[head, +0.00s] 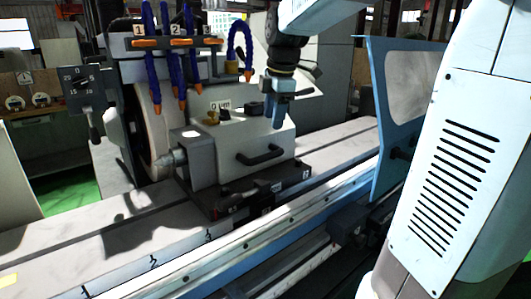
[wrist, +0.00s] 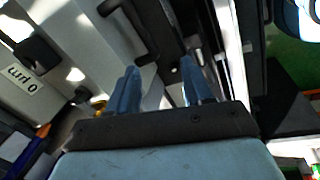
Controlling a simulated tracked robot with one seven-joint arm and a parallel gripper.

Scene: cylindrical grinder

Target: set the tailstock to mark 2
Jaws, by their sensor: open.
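The tailstock (head: 236,140) is a grey-white block with a pointed centre (head: 168,160) facing left. It sits on a dark base (head: 265,192) on the machine bed. A black bar handle (head: 262,155) is on its front face; the handle also shows near the top of the wrist view (wrist: 130,22). Numbered marks line the bed's front edge, one reading like 1 (head: 153,261) and one like 2 (head: 208,235); both lie left of the base. My gripper (head: 279,118) is open, above and slightly right of the handle, apart from it. Its two blue fingers (wrist: 160,78) have nothing between them.
Blue coolant hoses (head: 176,50) numbered on top hang behind the tailstock, near the grinding wheel (head: 147,115). A black dial box (head: 83,92) stands at the left. A blue-framed guard (head: 400,95) rises at the right. The bed left of the tailstock is clear.

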